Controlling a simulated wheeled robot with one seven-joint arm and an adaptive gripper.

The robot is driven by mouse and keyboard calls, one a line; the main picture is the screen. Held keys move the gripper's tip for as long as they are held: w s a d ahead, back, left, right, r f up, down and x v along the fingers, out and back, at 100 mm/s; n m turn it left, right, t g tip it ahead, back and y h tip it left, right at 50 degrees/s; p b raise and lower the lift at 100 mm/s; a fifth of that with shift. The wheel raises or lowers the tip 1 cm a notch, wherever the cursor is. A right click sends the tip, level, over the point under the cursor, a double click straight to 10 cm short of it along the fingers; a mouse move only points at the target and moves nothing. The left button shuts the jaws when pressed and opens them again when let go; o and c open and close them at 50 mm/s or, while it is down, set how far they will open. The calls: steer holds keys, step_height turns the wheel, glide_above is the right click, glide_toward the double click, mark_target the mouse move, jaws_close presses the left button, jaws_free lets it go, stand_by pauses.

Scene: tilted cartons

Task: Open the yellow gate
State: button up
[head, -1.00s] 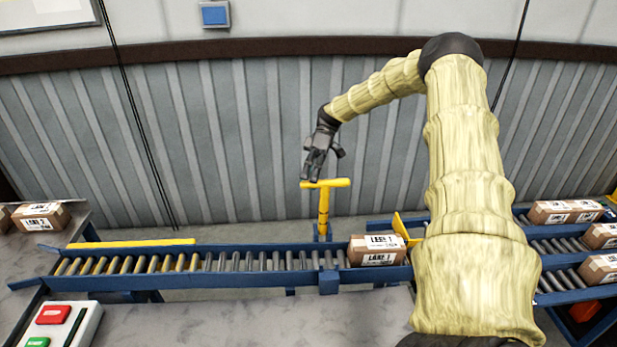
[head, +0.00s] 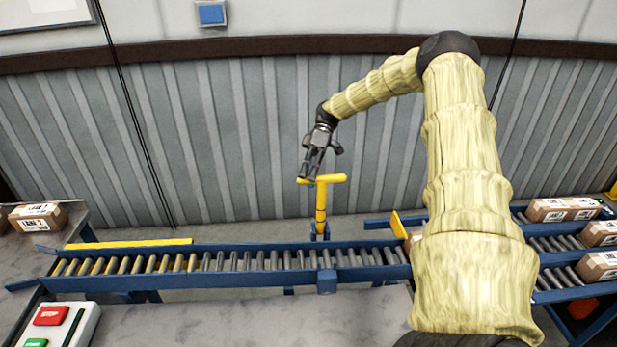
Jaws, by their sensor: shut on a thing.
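A yellow T-shaped handle (head: 321,205) stands on a post behind the roller conveyor, in the middle of the head view. My gripper (head: 308,177) comes down from above and is shut on the left end of its crossbar. The fingers hide part of that end. A yellow plate (head: 398,225) stands upright at the conveyor's right part, beside my arm. My arm hides what lies just right of it. Which of the yellow parts is the gate itself I cannot tell for sure.
The roller conveyor (head: 325,283) has bare rollers along its left and middle. A carton (head: 413,238) shows only partly beside my arm. Other cartons (head: 563,209) sit on the right lanes, and one (head: 38,216) lies at left. A button box (head: 55,322) is at front left.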

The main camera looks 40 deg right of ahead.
steer(key=v, duration=1.1)
steer(key=shift+d, duration=0.4)
steer(key=shift+w+r, duration=0.15)
steer(key=shift+w, duration=0.05)
